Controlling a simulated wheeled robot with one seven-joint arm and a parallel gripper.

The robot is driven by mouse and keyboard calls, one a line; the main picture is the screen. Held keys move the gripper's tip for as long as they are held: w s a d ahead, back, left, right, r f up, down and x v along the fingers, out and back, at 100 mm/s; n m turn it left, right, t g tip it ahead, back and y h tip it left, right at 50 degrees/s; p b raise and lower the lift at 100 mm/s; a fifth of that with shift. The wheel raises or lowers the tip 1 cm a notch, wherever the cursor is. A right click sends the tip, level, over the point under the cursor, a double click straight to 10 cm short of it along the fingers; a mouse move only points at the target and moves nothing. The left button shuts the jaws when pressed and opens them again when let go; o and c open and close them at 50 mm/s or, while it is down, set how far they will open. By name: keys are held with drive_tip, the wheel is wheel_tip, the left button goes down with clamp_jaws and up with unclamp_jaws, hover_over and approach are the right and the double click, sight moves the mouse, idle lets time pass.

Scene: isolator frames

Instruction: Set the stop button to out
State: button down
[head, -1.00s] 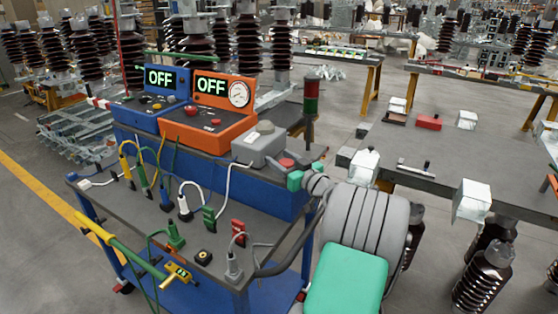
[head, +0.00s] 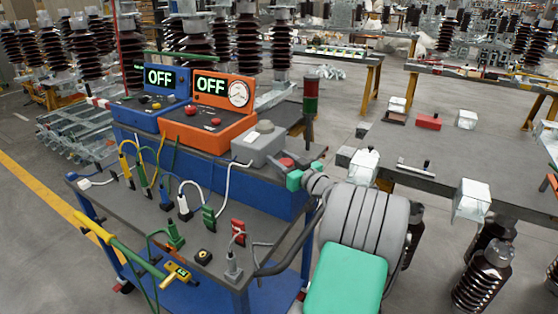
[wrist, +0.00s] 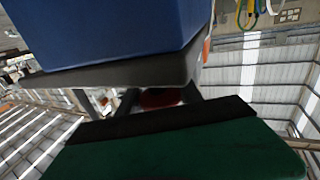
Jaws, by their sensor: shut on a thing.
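The stop button (head: 287,162) is a red round cap at the right end of the cart's upper shelf, beside a grey box. My gripper (head: 289,164) is at this button and shut on it, with its fingers on either side. In the wrist view, the red cap of the button (wrist: 160,97) shows between my two dark fingers. My gripper's body hides most of it there, and I cannot tell whether the button is in or out.
The grey box (head: 262,146) stands close to the left of my gripper. An orange tester (head: 208,135) and a blue tester (head: 145,112) both read OFF. A red and green signal tower (head: 311,97) rises behind. Cables and plugs crowd the lower shelf (head: 140,215).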

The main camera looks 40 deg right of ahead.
drive_tip(key=shift+r, duration=0.1)
drive_tip(key=shift+r+b, duration=0.45)
drive_tip(key=shift+r, duration=0.45)
drive_tip(key=c, duration=1.1)
unclamp_jaws()
drive_tip(key=shift+o, duration=0.2)
drive_tip(key=shift+s+f, duration=0.1)
drive_tip(key=shift+s, duration=0.15)
drive_tip(key=s+b, duration=0.1)
drive_tip(key=s, duration=0.6)
drive_tip(key=shift+a, duration=0.2)
